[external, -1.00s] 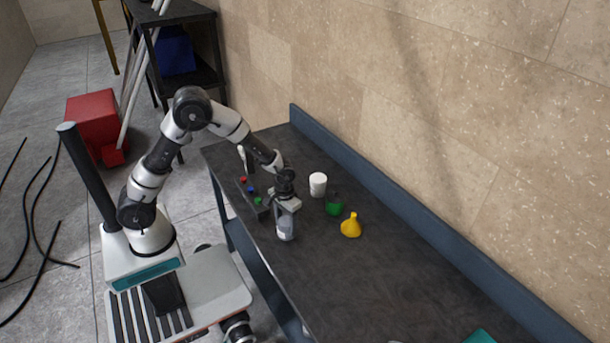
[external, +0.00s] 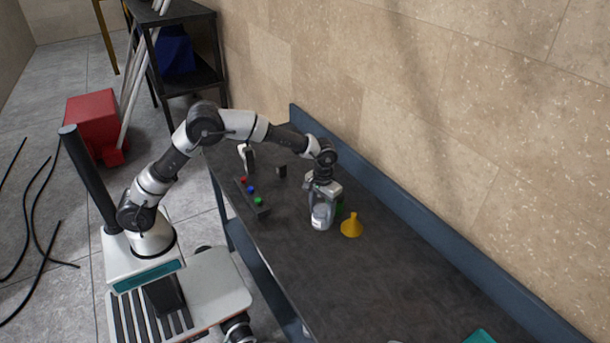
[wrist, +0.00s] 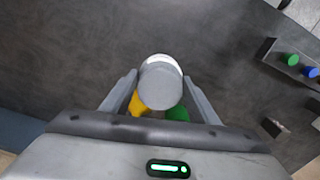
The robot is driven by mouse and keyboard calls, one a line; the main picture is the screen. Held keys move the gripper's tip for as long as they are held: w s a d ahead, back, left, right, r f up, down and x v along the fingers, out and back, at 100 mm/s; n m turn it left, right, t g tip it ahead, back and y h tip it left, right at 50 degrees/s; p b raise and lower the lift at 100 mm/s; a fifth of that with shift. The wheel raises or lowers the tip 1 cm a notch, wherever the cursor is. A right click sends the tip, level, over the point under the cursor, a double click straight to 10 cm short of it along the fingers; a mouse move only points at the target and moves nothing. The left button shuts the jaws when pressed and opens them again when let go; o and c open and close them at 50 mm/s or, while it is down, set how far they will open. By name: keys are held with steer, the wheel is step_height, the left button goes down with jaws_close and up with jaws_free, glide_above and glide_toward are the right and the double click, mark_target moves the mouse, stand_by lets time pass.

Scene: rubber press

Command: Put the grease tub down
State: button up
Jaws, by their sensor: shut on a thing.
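The grease tub (external: 321,217), whitish with a grey end, is held low over the dark bench by my gripper (external: 323,208). In the wrist view, the tub (wrist: 160,85) sits between the two fingers of my gripper (wrist: 160,92), its round grey end toward the camera. My gripper is shut on it. I cannot tell whether its underside touches the bench (external: 330,280).
A yellow funnel (external: 351,226) stands just right of the tub. A green item (external: 340,208) is partly hidden behind my gripper. A dark block with coloured buttons (external: 252,196) and a small black block (external: 281,170) lie to the left. The front bench is largely clear.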

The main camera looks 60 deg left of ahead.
step_height(320, 180, down, 10)
steer(key=shift+w+d+r, duration=0.1)
steer(key=shift+d+r, duration=0.05)
stand_by(0.3)
steer(key=shift+f, duration=0.2)
steer(key=o, duration=1.3)
steer(key=shift+r, duration=0.1)
